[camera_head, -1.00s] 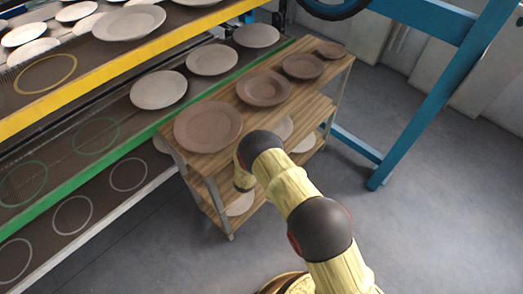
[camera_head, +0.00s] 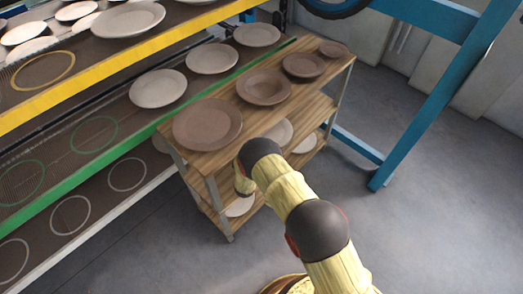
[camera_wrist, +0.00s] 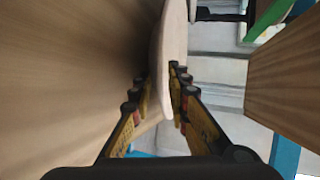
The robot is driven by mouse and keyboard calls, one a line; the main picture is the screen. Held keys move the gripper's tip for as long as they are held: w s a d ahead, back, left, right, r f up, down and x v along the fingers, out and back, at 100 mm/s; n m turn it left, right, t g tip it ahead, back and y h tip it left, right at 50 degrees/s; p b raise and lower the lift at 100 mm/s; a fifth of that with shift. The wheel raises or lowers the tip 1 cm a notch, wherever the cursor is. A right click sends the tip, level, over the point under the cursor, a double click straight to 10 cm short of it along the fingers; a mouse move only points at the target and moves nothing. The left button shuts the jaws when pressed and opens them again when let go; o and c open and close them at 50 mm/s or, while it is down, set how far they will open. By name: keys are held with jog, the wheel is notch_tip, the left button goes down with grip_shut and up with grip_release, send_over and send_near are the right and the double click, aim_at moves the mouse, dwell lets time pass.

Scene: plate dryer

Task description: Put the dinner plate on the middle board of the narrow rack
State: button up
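In the wrist view a pale dinner plate (camera_wrist: 172,45) is seen nearly edge-on, with its near rim between the fingers of my gripper (camera_wrist: 161,77). The fingers converge on both faces of the plate and look shut on it. The plate lies close along a wooden board (camera_wrist: 70,70) at the picture's left; I cannot tell whether it touches. In the head view my gripper is mostly hidden at the near side of the narrow wooden rack (camera_head: 226,154). A pale plate (camera_head: 281,134) shows partly below the rack's top board, perhaps the held one.
Brown plates, including a large one (camera_head: 207,124) and a deep one (camera_head: 264,87), stand on the rack's top board. Other pale plates (camera_head: 305,144) (camera_head: 239,206) show lower in the rack. The green-edged dryer shelf (camera_head: 115,162) adjoins at left. A blue frame (camera_head: 425,105) stands at right; floor is clear.

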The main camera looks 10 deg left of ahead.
jog(key=shift+o, duration=0.7)
jog(key=shift+r, duration=0.1)
jog(key=shift+s+a+r, duration=0.1)
jog(key=shift+s+r, duration=0.05)
jog(key=shift+s, duration=0.2)
jog(key=p+v, duration=0.4)
jog(key=v, duration=0.6)
jog(key=shift+a, duration=0.1)
jog(key=shift+s+r, duration=0.15)
jog(key=shift+s, duration=0.5)
